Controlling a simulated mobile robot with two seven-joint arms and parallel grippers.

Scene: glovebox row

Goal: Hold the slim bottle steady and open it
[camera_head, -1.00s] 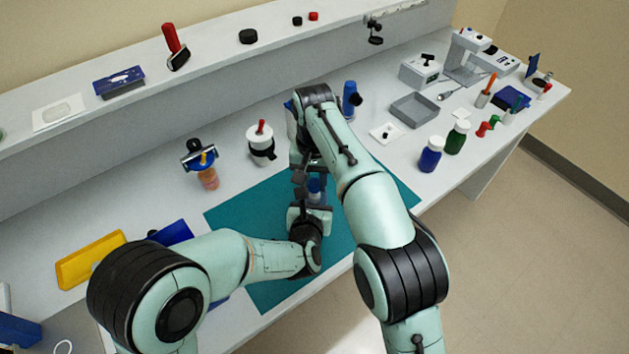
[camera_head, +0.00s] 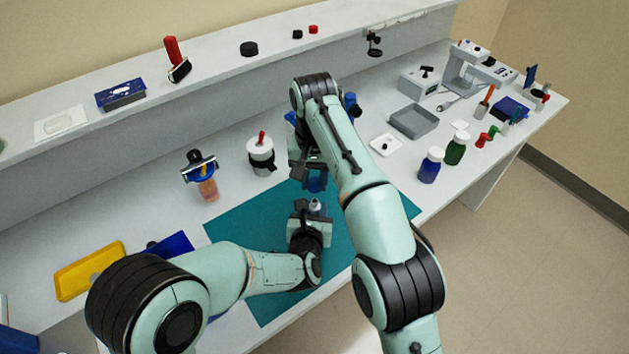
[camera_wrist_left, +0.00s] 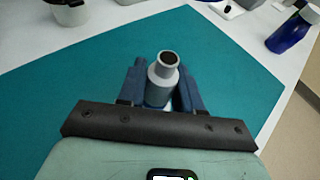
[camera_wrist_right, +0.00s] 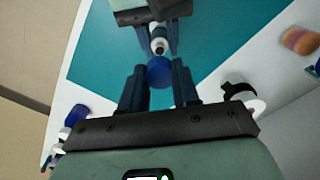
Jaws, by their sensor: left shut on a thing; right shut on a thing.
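The bottle's neck (camera_head: 315,204) shows in the head view. My right gripper (camera_wrist_right: 158,85) is shut on the blue cap (camera_wrist_right: 159,71). The cap is off the bottle, apart from its mouth; in the head view it shows beyond the neck (camera_head: 315,184).
A grey tray (camera_head: 414,121), a blue bottle (camera_head: 430,165) and a green bottle (camera_head: 456,148) stand to the right. The mat's left part is clear.

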